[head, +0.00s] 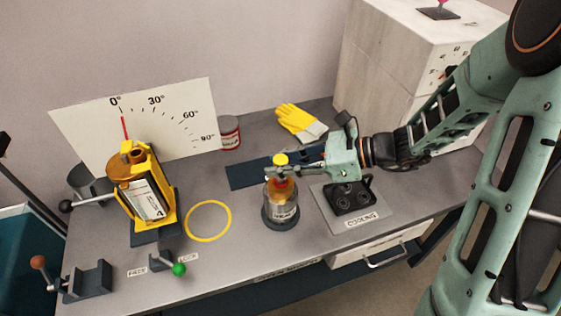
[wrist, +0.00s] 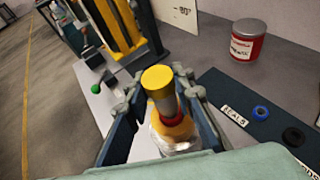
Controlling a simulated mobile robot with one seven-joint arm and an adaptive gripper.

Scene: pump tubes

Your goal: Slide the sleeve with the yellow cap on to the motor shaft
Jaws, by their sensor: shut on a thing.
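The sleeve has a yellow cap (head: 281,159) on top. In the wrist view the yellow cap (wrist: 157,77) stands between my fingers, with a grey sleeve body (wrist: 166,104) and a red band below it. My gripper (head: 281,173) is shut around the sleeve just under the cap. The sleeve looks upright. Directly below is the motor (head: 281,214), a silver labelled cylinder with an amber upper part, standing on the bench. The shaft is hidden by the sleeve and fingers. I cannot tell how far the sleeve sits over it.
A yellow tilting fixture (head: 146,190) stands left before an angle-scale board (head: 190,110). A yellow ring marking (head: 208,238) lies between it and the motor. The cooling plate (head: 366,220) is right of the motor. Yellow gloves (head: 298,122), a red can (head: 229,140) and the seals mat (head: 242,176) lie behind.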

